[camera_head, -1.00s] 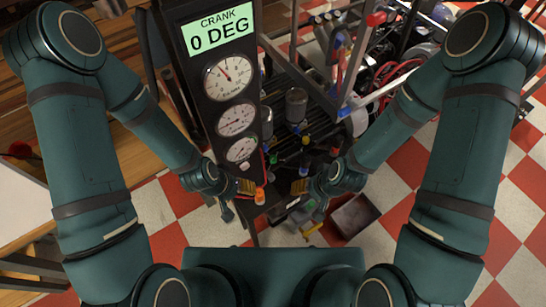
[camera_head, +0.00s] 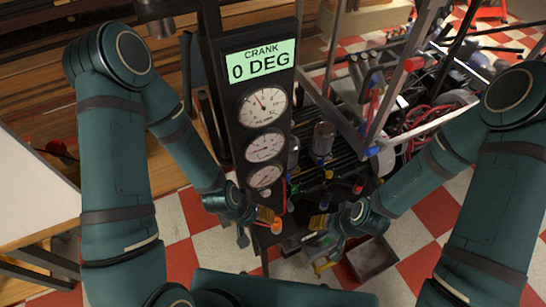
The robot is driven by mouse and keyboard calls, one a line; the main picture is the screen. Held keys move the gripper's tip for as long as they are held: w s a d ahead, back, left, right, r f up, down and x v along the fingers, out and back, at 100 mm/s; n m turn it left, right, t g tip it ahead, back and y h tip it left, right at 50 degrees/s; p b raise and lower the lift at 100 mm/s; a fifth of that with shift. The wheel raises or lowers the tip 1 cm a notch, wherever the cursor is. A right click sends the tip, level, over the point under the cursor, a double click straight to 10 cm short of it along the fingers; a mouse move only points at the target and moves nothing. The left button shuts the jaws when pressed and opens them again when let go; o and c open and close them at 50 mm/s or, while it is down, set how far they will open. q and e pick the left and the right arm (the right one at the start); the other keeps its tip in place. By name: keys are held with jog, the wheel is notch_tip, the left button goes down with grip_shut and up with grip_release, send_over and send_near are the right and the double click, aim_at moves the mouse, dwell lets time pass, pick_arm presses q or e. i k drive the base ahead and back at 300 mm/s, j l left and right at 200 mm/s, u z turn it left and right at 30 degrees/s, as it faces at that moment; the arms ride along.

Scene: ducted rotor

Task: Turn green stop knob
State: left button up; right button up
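A black panel (camera_head: 266,110) stands upright in the middle with a green "CRANK 0 DEG" display (camera_head: 262,62) and a column of round gauges (camera_head: 264,147). My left gripper (camera_head: 267,216) is low at the panel's foot, close to an orange cap (camera_head: 277,226). My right gripper (camera_head: 319,222) is to its right, below the engine. Both grippers are too small to tell open from shut.
A metal frame (camera_head: 375,120) and a cluttered bench with red cables (camera_head: 425,113) stand at the right. A dark open box (camera_head: 371,259) is on the red and white checked floor. A white-topped table (camera_head: 35,195) is at the left.

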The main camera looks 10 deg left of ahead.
aim_at(295, 189)
jog(key=l, duration=0.25)
jog(key=l+z, duration=0.2)
jog(key=z, duration=0.25)
jog(key=l+z, duration=0.2)
jog(key=z, duration=0.2)
jog(key=j+z, duration=0.1)
jog(key=i+j, duration=0.05)
